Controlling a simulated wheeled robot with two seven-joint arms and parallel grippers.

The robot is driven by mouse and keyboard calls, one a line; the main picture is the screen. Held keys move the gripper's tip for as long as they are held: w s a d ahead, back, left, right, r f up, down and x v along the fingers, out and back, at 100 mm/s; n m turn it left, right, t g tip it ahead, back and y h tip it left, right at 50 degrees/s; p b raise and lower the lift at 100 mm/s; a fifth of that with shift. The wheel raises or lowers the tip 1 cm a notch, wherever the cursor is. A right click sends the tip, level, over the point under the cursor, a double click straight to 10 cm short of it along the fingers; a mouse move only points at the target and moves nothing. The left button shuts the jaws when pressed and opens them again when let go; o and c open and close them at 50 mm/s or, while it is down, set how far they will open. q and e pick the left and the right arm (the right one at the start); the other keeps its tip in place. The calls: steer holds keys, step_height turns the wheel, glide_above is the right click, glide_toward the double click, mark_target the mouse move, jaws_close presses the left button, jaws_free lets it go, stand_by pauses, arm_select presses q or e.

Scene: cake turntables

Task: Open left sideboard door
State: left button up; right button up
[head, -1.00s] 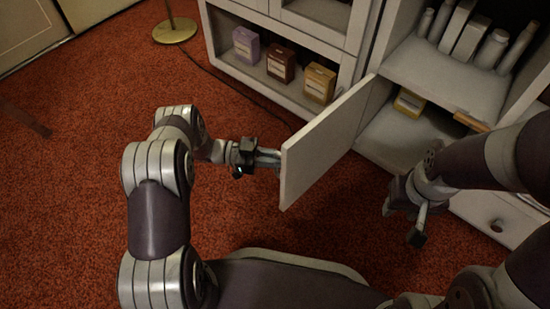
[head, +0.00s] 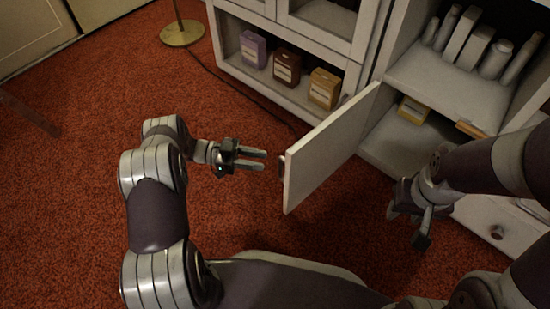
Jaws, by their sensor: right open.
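The left sideboard door (head: 328,150) is a white panel that stands swung out from the sideboard (head: 448,88), with the lower compartment behind it in view. A small dark handle (head: 282,167) shows at its free edge. My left gripper (head: 264,160) is open and empty, a short way left of the handle and apart from it. My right gripper (head: 408,228) is open and hangs right of the door, in front of the sideboard. No object shows in it.
A white cabinet (head: 378,40) on the left holds purple, brown and orange boxes (head: 324,88). White containers (head: 470,42) stand on the sideboard's upper shelf. A yellow box (head: 413,108) sits below.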

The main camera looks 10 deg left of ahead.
arm_select(q)
steer(key=a, duration=0.5)
steer(key=shift+s+a, duration=0.15)
steer(key=shift+a, duration=0.1)
arm_select(e)
steer(key=shift+r, duration=0.35)
